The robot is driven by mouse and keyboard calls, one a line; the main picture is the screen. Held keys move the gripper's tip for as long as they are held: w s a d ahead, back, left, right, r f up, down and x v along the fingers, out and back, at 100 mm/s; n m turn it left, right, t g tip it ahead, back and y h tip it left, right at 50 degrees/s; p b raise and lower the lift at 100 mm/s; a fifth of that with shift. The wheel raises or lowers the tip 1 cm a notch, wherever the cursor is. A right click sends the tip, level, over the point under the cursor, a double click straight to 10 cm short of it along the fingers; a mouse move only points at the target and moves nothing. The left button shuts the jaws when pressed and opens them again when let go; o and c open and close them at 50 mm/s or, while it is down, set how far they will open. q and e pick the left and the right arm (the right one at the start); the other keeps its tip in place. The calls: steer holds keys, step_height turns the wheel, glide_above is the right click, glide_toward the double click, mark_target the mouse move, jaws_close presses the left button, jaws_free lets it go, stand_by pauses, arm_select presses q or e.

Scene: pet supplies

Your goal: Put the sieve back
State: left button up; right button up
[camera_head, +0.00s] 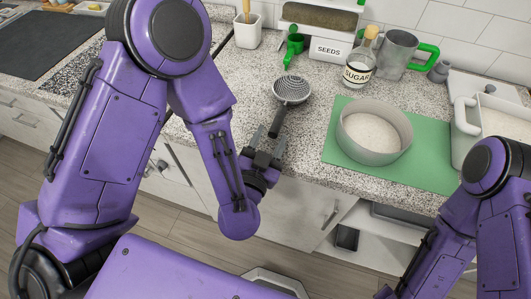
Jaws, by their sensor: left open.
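The sieve (291,90) has a grey mesh bowl and a dark handle. It lies on the speckled counter (235,95), left of the green mat, with its handle pointing toward me. My left gripper (269,137) is open at the counter's front edge. Its two fingers are on either side of the handle's near end; I cannot tell whether they touch it. My right arm shows at the lower right, but its gripper is out of view.
A round pan of white powder (374,119) stands on a green mat (428,160). Behind are a sugar bottle (358,72), a metal jug (396,55), a green scoop (293,45), a seeds box (327,48) and a white utensil pot (247,32). A white container (464,140) stands at right.

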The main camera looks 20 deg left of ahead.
arm_select(q)
steer(key=s+p, duration=0.2)
steer(key=s, duration=0.1)
steer(key=shift+s+d+r, duration=0.2)
steer(key=shift+r, duration=0.15)
steer(key=shift+s+f, duration=0.1)
steer(key=shift+s, duration=0.2)
steer(key=shift+s+a+f+p, duration=0.15)
steer(key=shift+s+p, duration=0.05)
steer(key=shift+p, duration=0.1)
stand_by(0.7)
